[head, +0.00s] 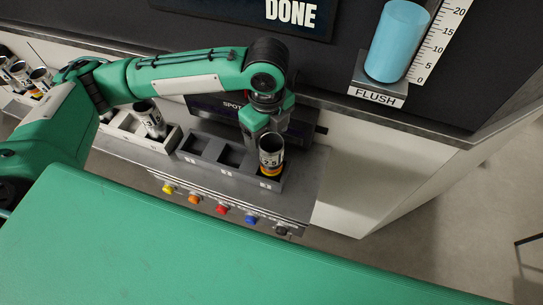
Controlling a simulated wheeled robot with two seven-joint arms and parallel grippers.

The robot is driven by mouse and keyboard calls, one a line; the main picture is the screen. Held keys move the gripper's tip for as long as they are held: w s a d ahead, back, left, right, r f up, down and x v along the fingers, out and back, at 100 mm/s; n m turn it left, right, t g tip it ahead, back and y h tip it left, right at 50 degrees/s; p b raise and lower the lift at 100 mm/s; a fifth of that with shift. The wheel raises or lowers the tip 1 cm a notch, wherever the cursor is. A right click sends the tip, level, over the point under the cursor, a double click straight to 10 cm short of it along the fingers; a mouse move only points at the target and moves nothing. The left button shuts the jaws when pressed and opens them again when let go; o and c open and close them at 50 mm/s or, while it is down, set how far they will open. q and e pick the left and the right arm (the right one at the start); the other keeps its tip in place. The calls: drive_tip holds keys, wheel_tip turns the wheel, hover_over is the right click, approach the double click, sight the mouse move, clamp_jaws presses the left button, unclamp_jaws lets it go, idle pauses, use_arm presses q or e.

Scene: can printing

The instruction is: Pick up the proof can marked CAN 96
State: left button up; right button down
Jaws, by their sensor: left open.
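A silver open-topped can (271,150) stands in the rightmost slot of the dark three-slot rack (205,173). Dark marks show on its side, but I cannot read them surely as CAN 96. An orange band shows near its base. My left gripper (268,128) points down at this can, its fingers open around or just behind the can's upper part; I cannot tell whether they touch it. Another silver can (149,117) leans in a white tray (124,125) to the left. My right gripper is not in view.
The rack's other two slots look empty. Coloured buttons, one of them red (222,209), line the bench front. More cans (40,78) stand at the far left. A blue cylinder (398,42) stands on the FLUSH holder (376,94) beside a scale. A dark screen (213,105) is behind the gripper.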

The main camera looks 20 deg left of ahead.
sight(271, 160)
use_arm(q)
drive_tip(key=f, duration=0.1)
drive_tip(key=f+p, duration=0.1)
drive_tip(key=f, duration=0.1)
drive_tip(key=s+d+f, duration=0.1)
drive_tip(key=f, duration=0.1)
drive_tip(key=shift+f, duration=0.25)
drive_tip(key=shift+w+f, duration=0.1)
drive_tip(key=shift+f, duration=0.3)
drive_tip(key=c, duration=1)
